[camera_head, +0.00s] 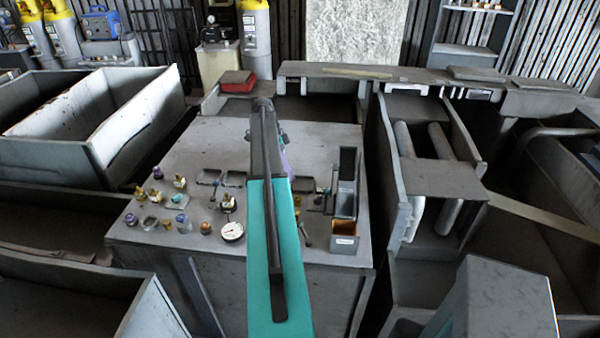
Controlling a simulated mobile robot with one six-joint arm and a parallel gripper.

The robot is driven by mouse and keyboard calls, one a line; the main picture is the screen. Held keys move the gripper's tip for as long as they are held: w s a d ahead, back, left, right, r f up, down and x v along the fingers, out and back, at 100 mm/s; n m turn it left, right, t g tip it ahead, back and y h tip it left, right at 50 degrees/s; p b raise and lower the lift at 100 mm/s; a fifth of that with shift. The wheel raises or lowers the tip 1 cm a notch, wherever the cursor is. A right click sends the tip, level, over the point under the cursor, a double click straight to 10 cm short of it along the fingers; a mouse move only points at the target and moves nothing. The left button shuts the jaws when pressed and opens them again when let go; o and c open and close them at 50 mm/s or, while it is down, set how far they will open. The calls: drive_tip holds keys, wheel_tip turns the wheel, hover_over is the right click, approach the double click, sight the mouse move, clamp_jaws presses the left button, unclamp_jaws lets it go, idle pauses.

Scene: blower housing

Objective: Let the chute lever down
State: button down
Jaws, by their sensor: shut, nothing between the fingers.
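A narrow upright grey chute-like box (346,186) stands at the right of the grey bench top (150,240). A small open bin (343,240) with an orange-brown inside sits at its foot. A small dark lever-like part (323,194) shows just left of the box, and a thin dark rod (305,233) shows nearer the front. I cannot tell which is the chute lever or how it is set. My teal and dark arm reaches over the middle of the bench and covers what lies behind it. My gripper is hidden behind the arm.
Small fittings and a round white gauge (232,231) crowd the bench's left front. Two dark trays (209,177) lie behind them. A grey housing with pipes (437,170) stands close on the right. Large open grey bins (95,125) stand on the left. The bench's back left is clear.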

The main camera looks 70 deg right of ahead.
drive_tip(key=w+a+f+n+h, duration=0.1)
drive_tip(key=w+a+n+h, duration=0.25)
drive_tip(key=w+a, duration=1.5)
drive_tip(key=a+f+n, duration=0.1)
drive_tip(key=a, duration=0.4)
drive_tip(key=w+a+f+n, duration=0.1)
drive_tip(key=a+f, duration=0.1)
drive_tip(key=a, duration=0.3)
drive_tip(key=w+a+f+n+b, duration=0.1)
drive_tip(key=a+n, duration=0.1)
drive_tip(key=a, duration=0.3)
drive_tip(key=shift+a+f, duration=0.15)
drive_tip(key=shift+f, duration=0.1)
drive_tip(key=s+a+f+n+b, duration=0.15)
drive_tip(key=a+f+n, duration=0.45)
drive_tip(key=a+f, duration=0.65)
drive_tip(key=s+a+f+n+b, duration=0.2)
drive_tip(key=s+a+f+n, duration=0.3)
drive_tip(key=s+f, duration=0.3)
drive_tip(key=s+a+f+n+y+b, duration=0.1)
drive_tip(key=s+a+f+n+b, duration=0.1)
drive_tip(key=s+a+f+n, duration=0.3)
drive_tip(key=s+a+f+n+b, duration=0.2)
drive_tip(key=s+a+f+n, duration=0.4)
drive_tip(key=s+f, duration=0.5)
wheel_tip(320, 180, down, 6)
drive_tip(key=shift+s+a+r, duration=0.2)
drive_tip(key=shift+s+a, duration=0.1)
drive_tip(key=shift+a, duration=0.55)
